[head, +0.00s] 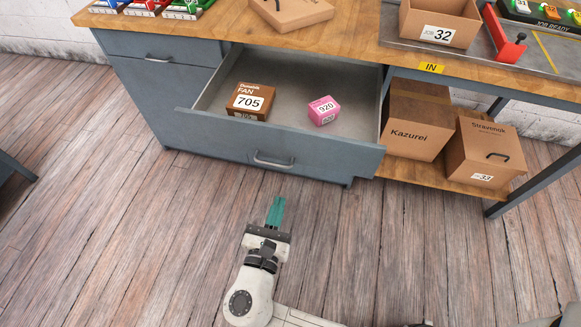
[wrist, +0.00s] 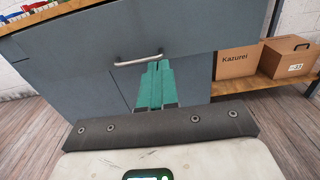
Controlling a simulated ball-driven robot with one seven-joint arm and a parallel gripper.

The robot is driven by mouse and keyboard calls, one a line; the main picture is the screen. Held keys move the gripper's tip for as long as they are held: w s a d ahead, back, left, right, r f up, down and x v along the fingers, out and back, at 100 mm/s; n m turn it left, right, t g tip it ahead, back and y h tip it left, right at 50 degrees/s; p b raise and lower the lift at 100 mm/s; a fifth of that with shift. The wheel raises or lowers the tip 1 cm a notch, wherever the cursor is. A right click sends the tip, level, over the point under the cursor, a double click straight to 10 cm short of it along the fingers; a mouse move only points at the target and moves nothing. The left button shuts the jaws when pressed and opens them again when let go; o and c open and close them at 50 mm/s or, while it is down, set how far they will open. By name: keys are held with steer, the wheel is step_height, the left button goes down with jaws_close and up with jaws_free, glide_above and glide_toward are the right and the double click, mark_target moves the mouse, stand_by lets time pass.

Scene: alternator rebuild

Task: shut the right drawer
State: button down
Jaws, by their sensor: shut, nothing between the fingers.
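The right drawer (head: 284,151) is grey-blue and stands pulled out from the bench in the head view. A brown box marked 705 (head: 249,101) and a pink box marked 920 (head: 324,110) lie inside it. Its bar handle (head: 272,161) is on the front panel and also shows in the wrist view (wrist: 139,60). My gripper (head: 275,203) has green fingers, shut and empty. It is in front of the drawer, apart from the front panel in the head view. In the wrist view my fingertips (wrist: 156,66) appear just below the handle.
A closed left drawer (head: 160,58) is beside it. Cardboard boxes, one marked Kazurei (head: 410,132) and one marked Stravenok (head: 485,152), sit on the low shelf at right. The bench top (head: 225,22) holds bins and a box marked 32 (head: 438,24). The wooden floor in front is clear.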

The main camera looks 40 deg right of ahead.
mark_target(294, 150)
steer(key=x, duration=1.3)
steer(key=shift+w+d+r, duration=0.15)
steer(key=shift+w, duration=0.3)
steer(key=shift+w+d, duration=0.25)
steer(key=shift+d, duration=0.1)
steer(key=b+x, duration=0.5)
steer(key=x, duration=0.6)
steer(key=b+x, duration=0.5)
steer(key=x, duration=0.6)
steer(key=b+x, duration=0.5)
steer(key=x, duration=0.5)
steer(key=shift+w+d+r, duration=0.1)
steer(key=shift+w+d, duration=0.1)
steer(key=shift+w, duration=0.2)
steer(key=shift+w+d+r+b, duration=0.1)
steer(key=shift+w+d+b, duration=0.25)
steer(key=shift+d, duration=0.1)
steer(key=shift+w+r, duration=0.1)
steer(key=shift+r, duration=0.15)
steer(key=shift+r, duration=0.1)
